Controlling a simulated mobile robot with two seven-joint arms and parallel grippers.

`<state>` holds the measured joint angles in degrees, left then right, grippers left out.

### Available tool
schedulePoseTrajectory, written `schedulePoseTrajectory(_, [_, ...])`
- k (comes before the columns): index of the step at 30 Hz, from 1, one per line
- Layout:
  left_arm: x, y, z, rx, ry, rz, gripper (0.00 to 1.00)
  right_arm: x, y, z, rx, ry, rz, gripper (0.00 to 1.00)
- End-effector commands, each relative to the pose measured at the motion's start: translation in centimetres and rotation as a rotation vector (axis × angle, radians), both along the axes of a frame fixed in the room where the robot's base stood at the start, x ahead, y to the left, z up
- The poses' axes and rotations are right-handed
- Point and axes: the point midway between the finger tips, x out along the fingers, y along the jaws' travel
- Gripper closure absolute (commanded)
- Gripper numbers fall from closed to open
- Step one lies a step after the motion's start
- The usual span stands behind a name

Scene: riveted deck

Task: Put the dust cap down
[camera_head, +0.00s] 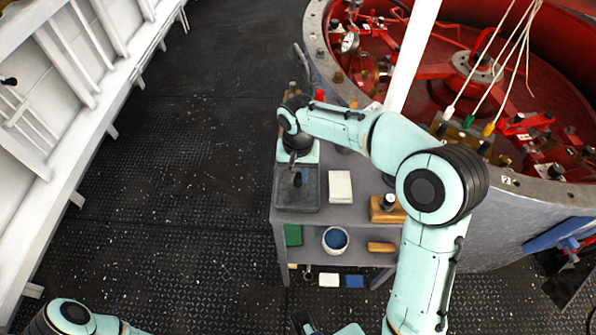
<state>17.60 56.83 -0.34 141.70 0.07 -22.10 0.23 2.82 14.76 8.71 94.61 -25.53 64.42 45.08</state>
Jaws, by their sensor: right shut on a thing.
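My right gripper (293,160) points down over the left end of the cart's top, above a dark grey tray (283,200). It is shut on a small dark thing (297,179), which seems to be the dust cap. The fingers and wrist hide part of it, and I cannot tell whether it touches the tray floor.
The grey cart (322,217) also bears a white block (340,187) and a wooden block (384,214). A large red-lined drum (470,70) stands behind, to the right. Open deck lies left.

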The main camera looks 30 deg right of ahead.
Motion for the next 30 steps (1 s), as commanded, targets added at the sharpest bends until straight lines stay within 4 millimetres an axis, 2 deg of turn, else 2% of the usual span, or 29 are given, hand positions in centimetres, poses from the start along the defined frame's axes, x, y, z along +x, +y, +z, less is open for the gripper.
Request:
schedulePoseTrajectory(7, [-0.1,0.0,-0.3,0.0,0.001,0.0,0.57,0.0,0.0,-0.4,0.0,0.0,0.0,1.0])
schedulePoseTrajectory(8, [-0.1,0.0,-0.2,0.0,0.001,0.0,0.57,0.0,0.0,-0.3,0.0,0.0,0.0,0.68])
schedulePoseTrajectory(9, [-0.1,0.0,-0.2,0.0,0.001,0.0,0.57,0.0,0.0,-0.3,0.0,0.0,0.0,0.55])
schedulePoseTrajectory(10, [-0.1,0.0,-0.2,0.0,0.001,0.0,0.57,0.0,0.0,-0.2,0.0,0.0,0.0,0.52])
schedulePoseTrajectory(18, [0.0,0.0,-0.1,0.0,0.0,0.0,0.57,0.0,0.0,-0.2,0.0,0.0,0.0,0.52])
schedulePoseTrajectory(22, [0.0,0.0,0.2,0.0,-0.001,0.0,0.57,0.1,0.0,0.8,0.0,-0.002,0.0,0.52])
schedulePoseTrajectory(26, [0.2,0.0,0.5,0.0,-0.002,0.0,0.57,0.1,0.0,3.1,0.0,-0.006,0.0,0.52])
schedulePoseTrajectory(30, [0.4,0.0,1.0,0.0,-0.004,0.0,0.57,0.1,0.0,6.3,0.001,-0.006,0.0,0.52])
